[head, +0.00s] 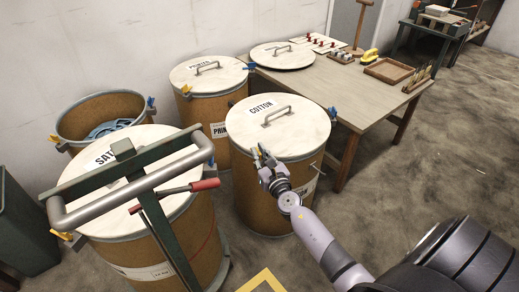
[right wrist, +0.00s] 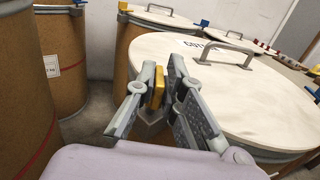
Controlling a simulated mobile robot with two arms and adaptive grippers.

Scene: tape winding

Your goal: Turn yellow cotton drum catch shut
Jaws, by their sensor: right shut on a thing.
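The cotton drum (head: 255,205) is a brown drum with a pale lid (head: 300,130) lettered COTTON and a metal handle on top. Its yellow catch (right wrist: 158,87) sits at the lid's rim, on the near left side in the head view. My right gripper (head: 262,153) is shut on this catch, and in the right wrist view its two fingers (right wrist: 167,85) stand on either side of it. The fingers partly hide the catch. A blue catch (head: 333,112) is on the opposite side of the rim. My left gripper is not in view.
The satin drum (head: 130,255) stands at left behind a trolley with a grey bar handle (head: 130,190). The printed drum (head: 190,110) and an open drum (head: 75,125) stand behind. A wooden table (head: 330,92) stands right of the cotton drum. Floor at right is clear.

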